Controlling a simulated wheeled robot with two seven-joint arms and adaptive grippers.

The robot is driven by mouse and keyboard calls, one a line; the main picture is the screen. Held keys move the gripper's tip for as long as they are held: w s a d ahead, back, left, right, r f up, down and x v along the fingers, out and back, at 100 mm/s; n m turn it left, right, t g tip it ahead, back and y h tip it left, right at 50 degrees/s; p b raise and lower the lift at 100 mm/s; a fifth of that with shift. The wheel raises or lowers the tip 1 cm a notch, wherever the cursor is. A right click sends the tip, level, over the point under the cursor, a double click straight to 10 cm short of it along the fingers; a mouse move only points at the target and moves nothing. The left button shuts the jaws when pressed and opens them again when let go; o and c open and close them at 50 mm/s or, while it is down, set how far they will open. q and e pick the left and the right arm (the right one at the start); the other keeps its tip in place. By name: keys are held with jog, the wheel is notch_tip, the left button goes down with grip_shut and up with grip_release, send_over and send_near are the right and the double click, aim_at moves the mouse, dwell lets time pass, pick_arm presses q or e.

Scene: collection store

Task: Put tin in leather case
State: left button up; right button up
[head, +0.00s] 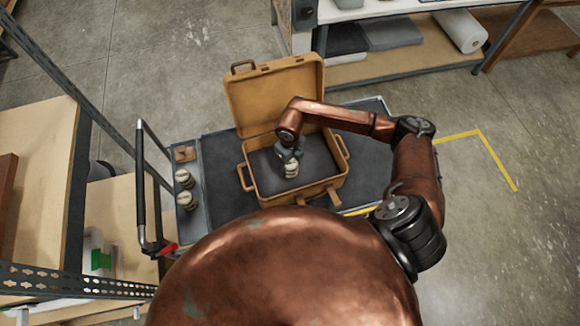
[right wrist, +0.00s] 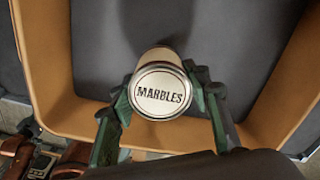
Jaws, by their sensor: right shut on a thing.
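An open tan leather case (head: 333,186) with a dark lining lies on a dark-topped cart, its lid (head: 262,92) raised at the back. My right gripper (head: 289,160) is over the case's inside and is shut on a cream tin (head: 291,170). In the right wrist view the tin (right wrist: 161,94) has a round lid reading MARBLES, held between the green fingers of the gripper (right wrist: 162,100). The case's tan wall (right wrist: 42,70) surrounds it there. Whether the tin touches the case floor I cannot tell. My left gripper is not in view.
Cream tins (head: 184,178) stand on the cart's left strip, near a small tan block (head: 184,153). The cart (head: 222,180) has a black handle (head: 140,180) at its left. Shelving stands at left and at the back right. Concrete floor (head: 165,60) is clear behind the cart.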

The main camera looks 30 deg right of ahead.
jog(key=shift+a+f+p, duration=0.15)
jog(key=shift+f+p, duration=0.15)
jog(key=shift+f, duration=0.7)
jog(key=shift+f, duration=0.1)
jog(key=o, duration=1)
jog(key=shift+f, duration=0.15)
jog(key=o, duration=0.4)
jog(key=shift+o, duration=0.2)
jog(key=shift+r, duration=0.2)
notch_tip(320, 180, up, 12)
jog(key=b, duration=0.3)
